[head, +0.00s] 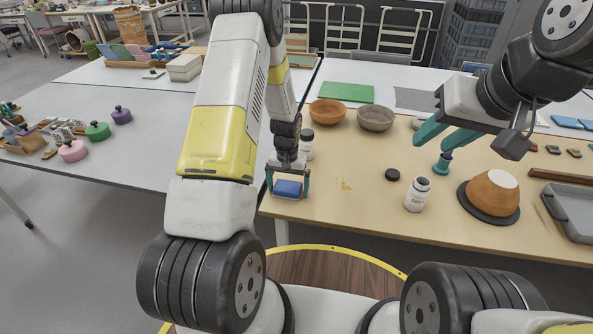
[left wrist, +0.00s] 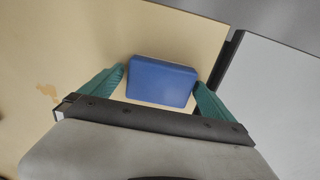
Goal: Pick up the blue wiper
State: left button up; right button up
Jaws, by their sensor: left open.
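The blue wiper (head: 287,188) is a small block on the beige table near its front edge. It also shows in the left wrist view (left wrist: 162,82), lying between the two teal fingers. My left gripper (head: 287,186) is open and comes down over the wiper, with one finger on each side. In the left wrist view (left wrist: 160,88) a gap shows beside each finger, narrower on the right. My right gripper (head: 432,145) is open, with its teal fingers apart, above the table at the right. A small blue-teal item (head: 443,162) is just below its fingertips; whether they touch cannot be told.
A white jar (head: 307,144) stands close behind my left gripper. An open white bottle (head: 417,194), a black lid (head: 392,175) and an orange bowl-shaped pot (head: 492,194) are to the right. Two bowls sit behind. A grey tray (head: 572,214) is at the far right.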

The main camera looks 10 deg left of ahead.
aim_at(288, 187)
pick_arm(q)
jog(key=c, duration=1.5)
jog(key=shift+o, duration=0.2)
jog(key=shift+r, duration=0.5)
jog(key=r, duration=0.2)
jog(key=shift+s+d+r, duration=0.1)
jog(key=shift+s+r, duration=0.25)
jog(key=shift+r, duration=0.05)
jog(key=s+d+r, duration=0.1)
jog(key=s+d, duration=0.3)
jog(key=s, duration=1)
jog(key=shift+s, duration=0.35)
jog(key=shift+d+r, duration=0.1)
